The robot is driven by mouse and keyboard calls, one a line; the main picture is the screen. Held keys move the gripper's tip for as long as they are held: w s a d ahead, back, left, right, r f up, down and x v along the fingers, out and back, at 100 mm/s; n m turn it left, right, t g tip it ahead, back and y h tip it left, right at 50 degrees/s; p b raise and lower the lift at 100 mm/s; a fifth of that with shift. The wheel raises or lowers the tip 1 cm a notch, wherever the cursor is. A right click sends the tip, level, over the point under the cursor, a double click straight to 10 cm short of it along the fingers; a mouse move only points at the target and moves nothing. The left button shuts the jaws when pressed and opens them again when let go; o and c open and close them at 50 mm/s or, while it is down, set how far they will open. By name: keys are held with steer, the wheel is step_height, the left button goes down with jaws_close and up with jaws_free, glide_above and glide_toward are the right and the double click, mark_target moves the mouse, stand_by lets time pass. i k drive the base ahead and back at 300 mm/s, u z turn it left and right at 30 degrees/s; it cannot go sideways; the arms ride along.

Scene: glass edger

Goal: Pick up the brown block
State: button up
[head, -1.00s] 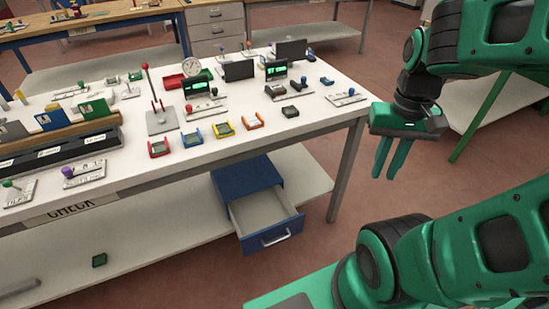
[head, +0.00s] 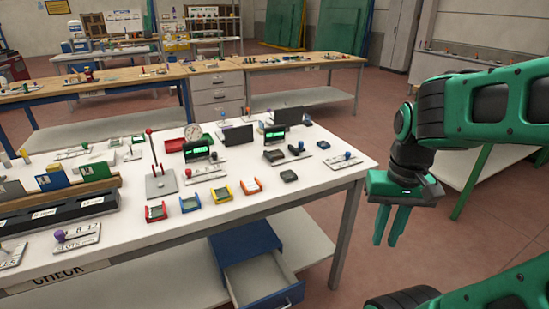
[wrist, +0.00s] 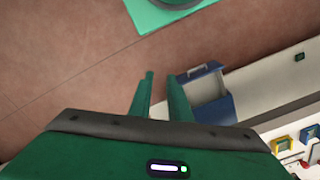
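I cannot single out a small brown block in either view. A long brown wooden bar (head: 75,195) lies on the left of the white worktable (head: 215,240), behind a dark rack, with coloured folders standing by it. My gripper (head: 389,240) hangs fingers down off the right end of the table, clear of it. In the wrist view my gripper (wrist: 160,80) has its two fingers apart, with only floor between them and nothing held.
Red, blue, yellow and orange trays (head: 251,187) line the table's front. Behind them stand a lever stand (head: 158,182), displays and a dial gauge. A blue drawer unit (head: 262,275) stands open below. Wooden benches (head: 290,62) stand behind.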

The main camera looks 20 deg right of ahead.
mark_target(277, 153)
steer(key=u, duration=1.85)
steer(key=k, duration=1.2)
steer(key=z, duration=1.45)
steer(key=i, duration=1.3)
steer(key=u, duration=0.05)
